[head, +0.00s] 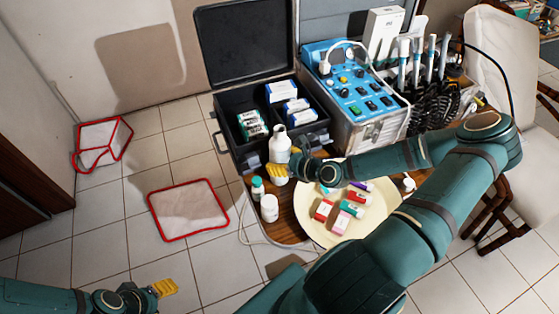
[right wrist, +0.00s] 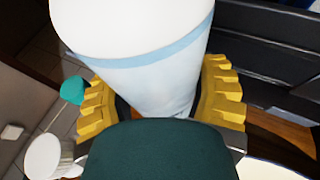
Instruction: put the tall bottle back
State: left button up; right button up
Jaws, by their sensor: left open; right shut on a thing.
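The tall white bottle (head: 280,146) stands upright near the front edge of the open black case. My right gripper (head: 279,170) is shut around its lower part. In the right wrist view, the bottle (right wrist: 150,80), white with a pale blue band, sits between the yellow fingers (right wrist: 155,98). The fingers hide part of the bottle, and I cannot tell whether its base touches the table. My left gripper (head: 165,288) is open and empty at the lower left, above the floor.
The black case (head: 233,150) holds several small boxes. Two smaller bottles (head: 257,188) (head: 269,208) stand left of my right gripper on the wooden table. A round cream tray (head: 322,232) holds several small items. A blue unit (head: 350,90) stands behind. A red-edged mat (head: 188,210) lies on the floor.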

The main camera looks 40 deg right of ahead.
jog(key=shift+r, duration=0.1)
jog(key=shift+f, duration=0.2)
jog(key=o, duration=1.4)
jog(key=shift+c, duration=0.2)
jog(key=shift+r, duration=0.2)
jog(key=p+v, duration=0.3)
jog(key=v, duration=0.9)
